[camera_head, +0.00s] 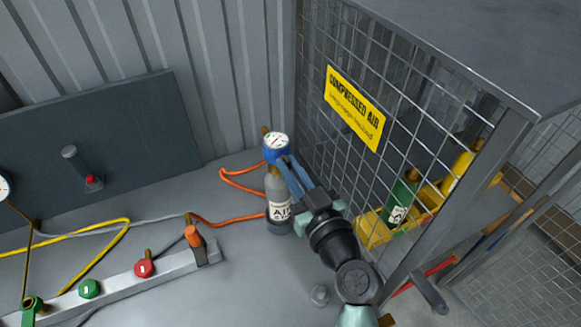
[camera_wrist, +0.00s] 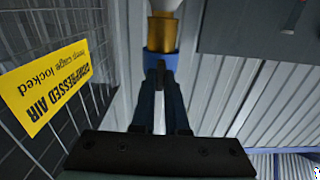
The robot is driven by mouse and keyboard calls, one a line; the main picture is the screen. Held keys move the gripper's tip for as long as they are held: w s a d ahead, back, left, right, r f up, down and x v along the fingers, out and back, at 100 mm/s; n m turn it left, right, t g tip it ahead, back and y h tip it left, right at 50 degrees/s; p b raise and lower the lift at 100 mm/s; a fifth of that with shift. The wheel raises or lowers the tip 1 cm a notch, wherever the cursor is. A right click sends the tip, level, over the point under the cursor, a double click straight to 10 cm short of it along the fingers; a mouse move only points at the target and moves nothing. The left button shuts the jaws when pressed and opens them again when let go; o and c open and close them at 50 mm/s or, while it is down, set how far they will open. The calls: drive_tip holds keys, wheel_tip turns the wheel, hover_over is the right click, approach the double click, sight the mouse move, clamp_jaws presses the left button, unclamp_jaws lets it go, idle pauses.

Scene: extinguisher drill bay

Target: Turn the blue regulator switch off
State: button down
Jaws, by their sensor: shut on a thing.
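The blue regulator (camera_head: 275,153) with a white round gauge (camera_head: 276,140) sits on top of a grey cylinder (camera_head: 279,205) marked AIR, beside the mesh cage. My gripper (camera_head: 287,164) reaches in from the lower right, and its blue fingers are shut on the regulator. In the wrist view my gripper's fingertips (camera_wrist: 160,72) meet at a blue part of the regulator (camera_wrist: 161,60), under a brass fitting (camera_wrist: 162,32). The fingers hide part of the regulator, and I cannot tell its on or off position.
The mesh cage (camera_head: 333,120) with a yellow COMPRESSED AIR sign (camera_head: 354,108) stands close to the right of my gripper. An orange hose (camera_head: 237,181) runs left from the cylinder. A grey manifold bar (camera_head: 122,285) with coloured knobs lies at lower left.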

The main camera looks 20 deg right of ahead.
drive_tip(key=m+b, duration=0.1)
drive_tip(key=m, duration=0.7)
drive_tip(key=shift+d+m, duration=0.1)
drive_tip(key=shift+m, duration=0.2)
drive_tip(key=shift+d+f+m+p, duration=0.1)
drive_tip(key=shift+m+p, duration=0.4)
drive_tip(key=shift+m, duration=1.8)
drive_tip(key=shift+f+m+p, duration=0.1)
drive_tip(key=shift+m+p, duration=0.35)
drive_tip(key=shift+m, duration=1.85)
drive_tip(key=c, duration=0.9)
unclamp_jaws()
drive_tip(key=shift+s, duration=0.15)
